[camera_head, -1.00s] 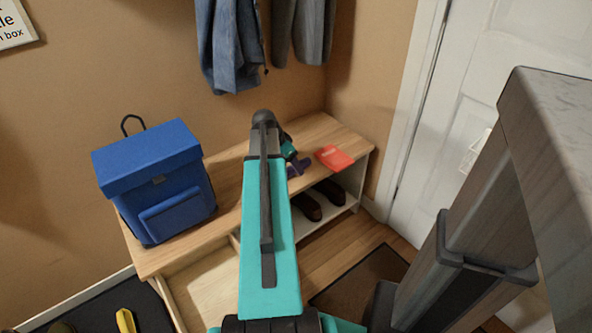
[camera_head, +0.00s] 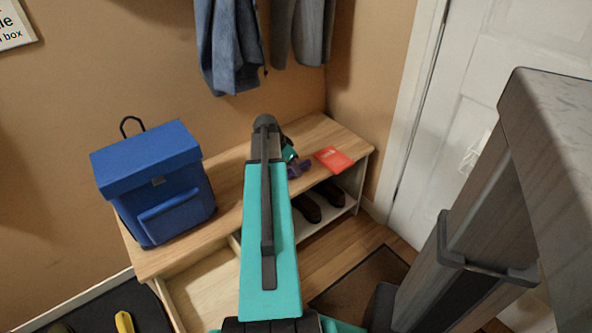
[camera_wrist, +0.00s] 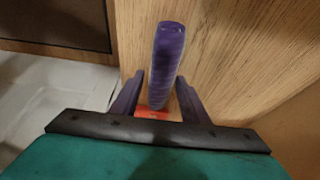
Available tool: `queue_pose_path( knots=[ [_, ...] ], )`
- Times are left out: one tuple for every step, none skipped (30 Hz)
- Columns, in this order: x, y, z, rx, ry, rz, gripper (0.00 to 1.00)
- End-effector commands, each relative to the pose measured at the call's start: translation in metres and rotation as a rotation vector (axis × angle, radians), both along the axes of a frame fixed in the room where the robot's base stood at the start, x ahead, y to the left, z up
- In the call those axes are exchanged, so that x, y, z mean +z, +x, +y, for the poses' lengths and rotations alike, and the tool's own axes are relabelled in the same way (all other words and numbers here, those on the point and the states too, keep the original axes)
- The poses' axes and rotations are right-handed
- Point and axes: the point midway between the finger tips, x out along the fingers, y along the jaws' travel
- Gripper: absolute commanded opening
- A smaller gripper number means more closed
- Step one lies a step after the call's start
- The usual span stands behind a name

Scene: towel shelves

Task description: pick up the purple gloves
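The purple gloves (camera_wrist: 167,60) show in the wrist view as one narrow upright shape between the fingertips of my gripper (camera_wrist: 160,80). Narrow strips of background show between the gloves and the lower parts of both fingers, so the gripper looks open around them. Whether a fingertip touches them is not clear. In the head view, a small purple patch (camera_head: 300,169) shows beside my gripper (camera_head: 294,166) at the bench top. Gloves and fingers are hard to separate there, and my arm hides part of that area.
The wooden bench (camera_head: 228,185) carries a blue backpack (camera_head: 172,205) at left and a flat red item (camera_head: 333,159) just right of the gripper. Dark shoes (camera_head: 318,203) sit on the shelf below. Clothes (camera_head: 228,50) hang above. A white door (camera_head: 455,110) is at right.

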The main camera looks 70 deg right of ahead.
Motion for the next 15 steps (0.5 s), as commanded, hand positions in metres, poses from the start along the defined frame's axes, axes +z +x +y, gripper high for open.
queue_pose_path(
  knots=[
    [0.000, 0.000, 0.000, 0.000, 0.000, 0.000, 0.18],
    [0.000, 0.000, 0.000, 0.000, 0.000, 0.000, 0.18],
    [0.000, 0.000, 0.000, 0.000, 0.000, 0.000, 0.18],
    [0.000, 0.000, 0.000, 0.000, 0.000, 0.000, 0.18],
    [0.000, 0.000, 0.000, 0.000, 0.000, 0.000, 0.18],
    [0.000, 0.000, 0.000, 0.001, 0.000, 0.000, 0.18],
    [0.000, 0.001, 0.000, 0.001, 0.000, 0.000, 0.18],
    [0.000, 0.001, 0.000, 0.001, 0.000, 0.000, 0.18],
    [0.001, 0.001, 0.000, 0.001, 0.000, 0.000, 0.18],
    [0.002, 0.001, 0.000, 0.001, 0.000, 0.000, 0.18],
    [0.003, 0.001, 0.000, 0.001, 0.000, 0.000, 0.18],
    [0.005, 0.001, 0.000, 0.001, 0.000, 0.000, 0.18],
    [0.006, 0.001, 0.000, 0.001, -0.001, 0.000, 0.18],
    [0.008, 0.001, 0.000, 0.001, -0.001, 0.000, 0.18],
    [0.012, 0.001, 0.000, 0.002, -0.002, -0.001, 0.18]
  ],
)
